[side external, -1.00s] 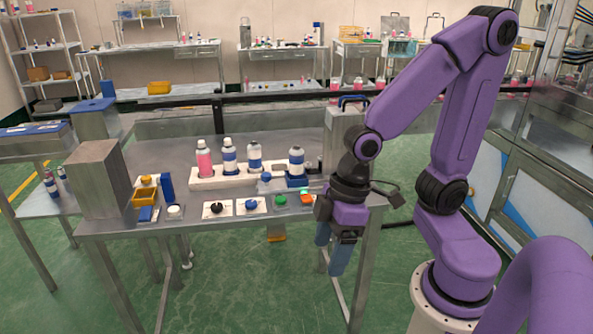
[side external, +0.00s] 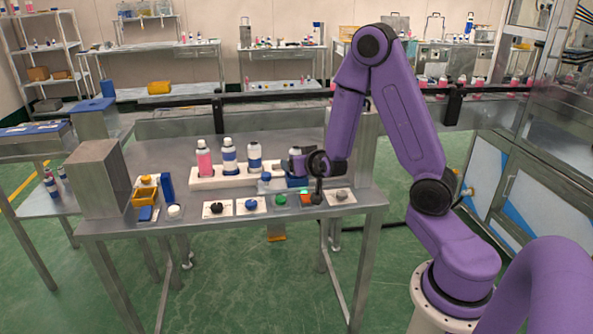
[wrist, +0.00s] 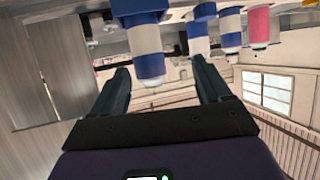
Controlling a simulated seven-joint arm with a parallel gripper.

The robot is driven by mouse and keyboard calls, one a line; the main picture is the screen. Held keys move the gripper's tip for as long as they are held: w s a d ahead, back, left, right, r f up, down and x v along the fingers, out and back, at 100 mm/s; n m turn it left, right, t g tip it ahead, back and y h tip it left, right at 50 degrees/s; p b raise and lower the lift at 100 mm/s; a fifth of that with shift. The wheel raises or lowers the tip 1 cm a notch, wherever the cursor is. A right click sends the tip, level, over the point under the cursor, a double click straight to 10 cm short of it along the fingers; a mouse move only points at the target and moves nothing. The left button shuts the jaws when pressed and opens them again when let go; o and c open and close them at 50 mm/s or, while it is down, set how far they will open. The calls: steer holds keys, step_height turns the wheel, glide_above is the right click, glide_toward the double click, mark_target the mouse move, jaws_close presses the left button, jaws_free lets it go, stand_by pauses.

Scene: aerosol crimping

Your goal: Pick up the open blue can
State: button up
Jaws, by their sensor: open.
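In the wrist view, which appears upside down, a blue-and-white can (wrist: 146,40) stands in a blue holder (wrist: 139,10). My gripper (wrist: 160,64) is open, with its two dark fingers on either side of this can in the picture. Neither finger visibly touches it, and I cannot tell whether the can is fully between the fingers or just beyond them. In the side view my gripper (side external: 297,163) is low over the table and hides most of this can. The blue holder (side external: 297,182) shows below it.
A pink can (side external: 204,160) and two other blue-and-white cans (side external: 229,157) (side external: 254,158) stand in a white rack (side external: 208,183) to the left. Small caps on white plates line the table's front edge, including a blue cap (side external: 251,204). A metal block (side external: 98,180) stands far left.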

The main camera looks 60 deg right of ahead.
steer(key=shift+h, duration=0.4)
steer(key=shift+s+d+r+x, duration=0.1)
steer(key=shift+d+x, duration=0.1)
steer(key=shift+x, duration=1.15)
steer(key=shift+s+d+r+x, duration=0.1)
steer(key=shift+d+x, duration=0.15)
steer(key=shift+x, duration=1.1)
steer(key=shift+s+d+r+x, duration=0.1)
steer(key=shift+d+x, duration=0.1)
steer(key=shift+x, duration=1.15)
steer(key=shift+c, duration=0.2)
steer(key=c, duration=1.1)
